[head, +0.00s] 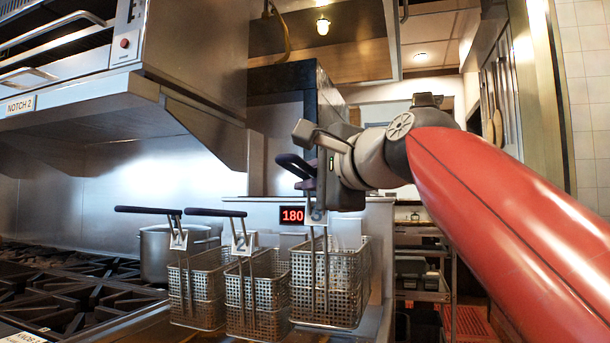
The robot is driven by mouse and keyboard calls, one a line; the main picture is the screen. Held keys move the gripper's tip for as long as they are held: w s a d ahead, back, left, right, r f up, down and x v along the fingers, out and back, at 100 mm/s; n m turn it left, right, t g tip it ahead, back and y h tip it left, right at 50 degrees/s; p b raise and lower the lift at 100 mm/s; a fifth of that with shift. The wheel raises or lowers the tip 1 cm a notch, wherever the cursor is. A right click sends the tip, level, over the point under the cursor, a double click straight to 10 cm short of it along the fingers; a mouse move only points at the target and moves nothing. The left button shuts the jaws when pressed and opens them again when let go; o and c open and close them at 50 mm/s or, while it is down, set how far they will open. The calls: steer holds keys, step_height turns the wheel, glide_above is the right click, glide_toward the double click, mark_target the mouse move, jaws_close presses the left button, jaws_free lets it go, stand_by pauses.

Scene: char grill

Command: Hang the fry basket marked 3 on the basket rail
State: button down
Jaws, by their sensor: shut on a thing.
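The fry basket marked 3 (345,285) is a wire mesh basket at the right end of a row of baskets in the head view. Its tag (317,215) is partly shaded below my gripper, and its dark handle (293,163) sticks out to the left of the jaws. My gripper (315,165) is shut on this handle, with the basket upright below it. The jaws' contact is partly hidden by the gripper body. I cannot clearly make out the basket rail; a steel panel with a red 180 display (292,216) stands behind the baskets.
Basket 2 (257,300) is close to the left of basket 3, and basket 1 (198,290) is further left. A steel pot (160,255) stands on the black-grated range (75,300). A hood (120,110) overhangs the left. Shelves (420,265) stand right.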

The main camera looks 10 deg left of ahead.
steer(key=shift+w+d+r, duration=0.1)
steer(key=shift+w+d, duration=0.15)
steer(key=shift+w, duration=0.7)
steer(key=shift+s+f+b, duration=0.1)
steer(key=shift+f+b, duration=1.3)
steer(key=shift+f, duration=0.4)
steer(key=c, duration=1.4)
jaws_free()
steer(key=shift+f, duration=0.15)
